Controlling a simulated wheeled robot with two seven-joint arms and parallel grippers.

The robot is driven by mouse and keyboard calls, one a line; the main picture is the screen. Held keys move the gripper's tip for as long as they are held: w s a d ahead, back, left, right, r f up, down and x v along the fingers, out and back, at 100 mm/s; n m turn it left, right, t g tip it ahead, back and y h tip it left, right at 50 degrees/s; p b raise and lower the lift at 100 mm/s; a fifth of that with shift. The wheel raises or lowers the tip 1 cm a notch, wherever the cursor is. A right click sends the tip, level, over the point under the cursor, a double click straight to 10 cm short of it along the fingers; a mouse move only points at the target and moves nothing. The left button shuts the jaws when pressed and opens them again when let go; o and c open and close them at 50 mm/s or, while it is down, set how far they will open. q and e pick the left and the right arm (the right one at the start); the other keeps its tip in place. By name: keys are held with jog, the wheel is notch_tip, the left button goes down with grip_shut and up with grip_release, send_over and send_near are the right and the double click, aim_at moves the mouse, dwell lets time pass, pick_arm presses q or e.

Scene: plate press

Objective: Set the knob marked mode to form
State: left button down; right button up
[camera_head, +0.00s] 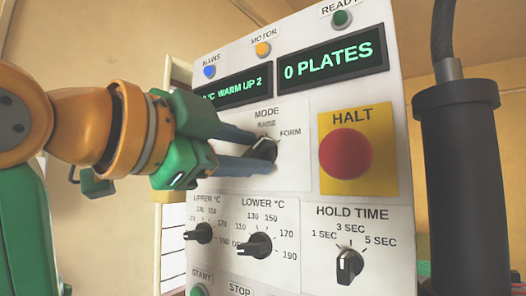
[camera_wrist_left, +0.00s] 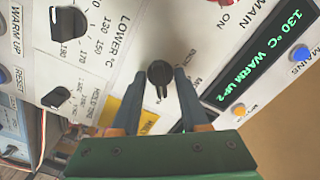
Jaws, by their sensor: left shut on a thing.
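The mode knob (camera_head: 263,149) is a black pointer knob on the white panel, under the word MODE. My left gripper (camera_head: 256,150) reaches it from the left, its two fingers closed on either side of the knob. In the left wrist view the knob (camera_wrist_left: 160,75) sits between the fingertips of the gripper (camera_wrist_left: 165,82), its pointer towards the picture bottom. The labels RAISE (camera_head: 266,124) and FORM (camera_head: 290,132) show above and to the upper right of the knob. The pointer seems to lean up and right; its exact mark I cannot tell. The fingers hide the dial's left side.
The red HALT button (camera_head: 346,154) on yellow is right of the knob. The upper (camera_head: 201,233), lower (camera_head: 254,245) and hold time (camera_head: 349,265) knobs sit below. The displays (camera_head: 332,67) above read WARM UP 2 and 0 PLATES. A dark cylinder (camera_head: 464,190) stands at the right.

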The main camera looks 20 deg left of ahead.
pick_arm(q)
jog(key=c, duration=0.9)
grip_release()
jog(key=shift+o, duration=0.2)
jog(key=shift+s, duration=0.35)
jog(key=b+v, duration=0.2)
jog(key=v, duration=0.5)
jog(key=shift+b, duration=0.35)
jog(key=shift+w+r, duration=0.1)
